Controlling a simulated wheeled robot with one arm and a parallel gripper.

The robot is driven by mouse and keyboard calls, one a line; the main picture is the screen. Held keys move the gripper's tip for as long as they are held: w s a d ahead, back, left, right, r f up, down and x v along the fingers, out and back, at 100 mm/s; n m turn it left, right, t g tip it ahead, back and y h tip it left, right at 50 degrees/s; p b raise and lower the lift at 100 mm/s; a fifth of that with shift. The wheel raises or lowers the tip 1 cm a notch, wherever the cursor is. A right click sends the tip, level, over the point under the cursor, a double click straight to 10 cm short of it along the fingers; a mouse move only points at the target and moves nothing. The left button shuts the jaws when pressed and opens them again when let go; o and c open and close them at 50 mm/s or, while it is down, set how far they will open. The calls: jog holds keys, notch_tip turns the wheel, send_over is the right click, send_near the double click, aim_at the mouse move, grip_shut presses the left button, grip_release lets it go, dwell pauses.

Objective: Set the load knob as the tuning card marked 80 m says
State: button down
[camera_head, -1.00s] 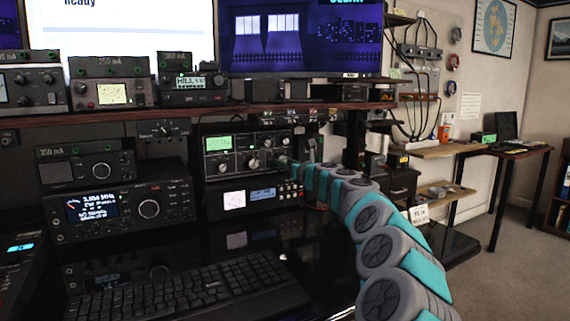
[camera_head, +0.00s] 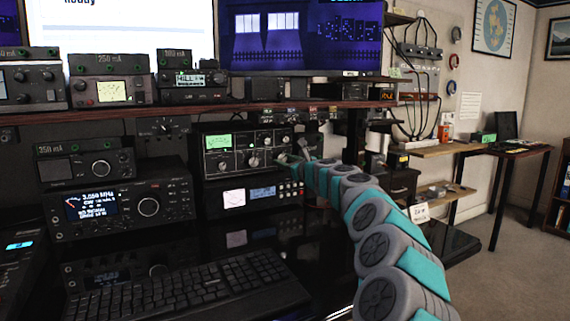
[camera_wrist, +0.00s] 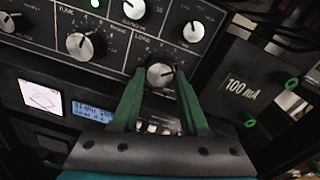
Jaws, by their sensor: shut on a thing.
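The tuner (camera_head: 246,149) is a dark box with a lit green display and several knobs, on the desk under the shelf. In the wrist view, the load knob (camera_wrist: 160,73) is a round silver-faced knob with a dark pointer, below the lettering LOAD. My gripper (camera_wrist: 156,84) has its two green fingers on either side of this knob and is shut on it. In the head view my gripper (camera_head: 286,161) is small at the tuner's right side. The tune knob (camera_wrist: 86,46) is to the left in the wrist view. I cannot make out a card marked 80 m.
Another knob (camera_wrist: 132,10) and the gain knob (camera_wrist: 193,31) are close above my fingers. A unit with a blue display (camera_head: 263,192) is under the tuner. A box marked 100 mA (camera_wrist: 243,86) is to the right. The keyboard (camera_head: 190,288) lies in front.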

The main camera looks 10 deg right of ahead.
jog(key=n+b, duration=0.1)
jog(key=n, duration=0.3)
jog(key=shift+d+n+b, duration=0.1)
jog(key=shift+n+b, duration=0.2)
jog(key=shift+b, duration=0.05)
jog(key=n+b, duration=0.2)
jog(key=n, duration=0.1)
jog(key=shift+n, duration=0.3)
jog(key=n+b, duration=0.3)
jog(key=n, duration=0.1)
jog(key=shift+h, duration=0.3)
jog(key=shift+r+n+b, duration=0.1)
jog(key=shift+n+b, duration=1.2)
jog(key=shift+n, duration=0.7)
jog(key=shift+c, duration=2.1)
grip_release()
jog(key=shift+r, duration=0.1)
